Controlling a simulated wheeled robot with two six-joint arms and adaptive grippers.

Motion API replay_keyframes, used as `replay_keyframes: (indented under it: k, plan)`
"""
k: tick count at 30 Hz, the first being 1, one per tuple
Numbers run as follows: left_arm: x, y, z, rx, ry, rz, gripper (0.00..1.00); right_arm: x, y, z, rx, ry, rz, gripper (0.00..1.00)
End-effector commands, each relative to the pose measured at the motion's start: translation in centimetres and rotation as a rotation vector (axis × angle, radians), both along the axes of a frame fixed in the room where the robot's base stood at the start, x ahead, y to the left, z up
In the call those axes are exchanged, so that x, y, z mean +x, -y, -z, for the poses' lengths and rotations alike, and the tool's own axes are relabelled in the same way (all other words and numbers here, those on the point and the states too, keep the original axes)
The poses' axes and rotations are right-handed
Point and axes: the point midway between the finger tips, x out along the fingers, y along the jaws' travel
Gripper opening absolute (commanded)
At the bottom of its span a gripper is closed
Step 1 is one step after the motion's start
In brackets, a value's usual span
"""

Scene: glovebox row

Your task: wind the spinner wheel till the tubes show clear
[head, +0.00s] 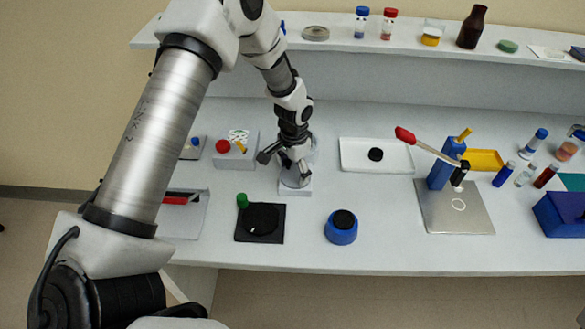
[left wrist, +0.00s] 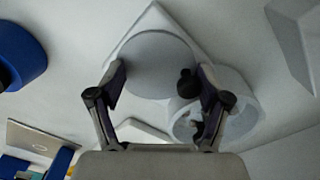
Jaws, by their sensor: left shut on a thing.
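The spinner is a pale grey unit on a white base (head: 296,190). Its round grey wheel (left wrist: 156,66) has a small dark knob (left wrist: 187,83) near its edge. A pale ring-shaped bowl (left wrist: 240,118) stands beside the wheel, with small dark parts inside; I cannot make out whether tubes there look clear. My left gripper (head: 287,164) reaches down over the spinner. In the left wrist view its two fingers (left wrist: 160,82) stand on either side of the wheel, the knob close to the right finger. It is shut on the wheel. My right gripper is not in view.
A black plate (head: 273,232) with a green knob lies in front of the spinner, and a blue pot (head: 341,232) to its right. A white tray (head: 352,163), a metal plate (head: 470,218) and several vials stand further right. A shelf (head: 340,48) runs along the back.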

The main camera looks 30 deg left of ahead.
Motion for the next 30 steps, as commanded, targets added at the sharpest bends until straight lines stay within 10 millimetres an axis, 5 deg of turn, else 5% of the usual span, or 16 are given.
replay_keyframes:
  k: [13,14,15,16,30]
  plan:
    - [-0.6,0.2,0.4,-0.002,-0.017,0.013,0.44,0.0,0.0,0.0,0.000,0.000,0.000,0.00]
    - [-0.6,0.2,0.4,-0.002,-0.017,0.012,0.82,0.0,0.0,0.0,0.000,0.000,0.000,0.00]
    - [-0.6,0.2,0.4,-0.002,-0.017,0.012,0.96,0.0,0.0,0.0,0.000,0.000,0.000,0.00]
    - [-0.6,0.2,0.4,-0.002,-0.016,0.012,1.00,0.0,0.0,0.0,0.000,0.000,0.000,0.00]
    - [-0.1,0.1,-1.3,-0.001,-0.004,0.012,1.00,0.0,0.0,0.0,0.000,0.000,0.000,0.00]
